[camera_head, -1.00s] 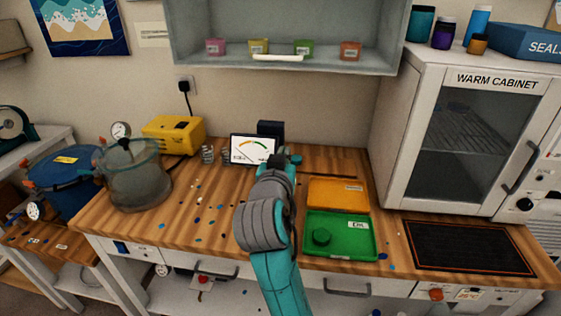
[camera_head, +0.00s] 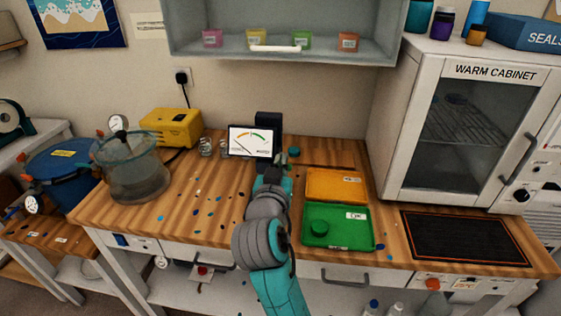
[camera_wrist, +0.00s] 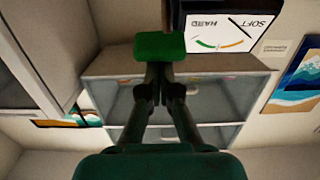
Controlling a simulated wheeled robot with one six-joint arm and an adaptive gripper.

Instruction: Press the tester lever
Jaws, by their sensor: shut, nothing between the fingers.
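The tester (camera_head: 251,141) stands at the back of the wooden bench, its white dial screen facing me. The lever's green end (camera_head: 294,152) sticks out at its right side. In the wrist view the lever's green pad (camera_wrist: 160,46) shows just past my fingertips, with the upside-down dial reading HARD and SOFT to its right. My gripper (camera_wrist: 158,88) is shut and empty. In the head view my gripper (camera_head: 271,172) is in front of the tester, partly hidden by my arm. I cannot tell whether the fingers touch the lever.
A dark mat (camera_head: 464,238) and the warm cabinet (camera_head: 430,55) stand further right.

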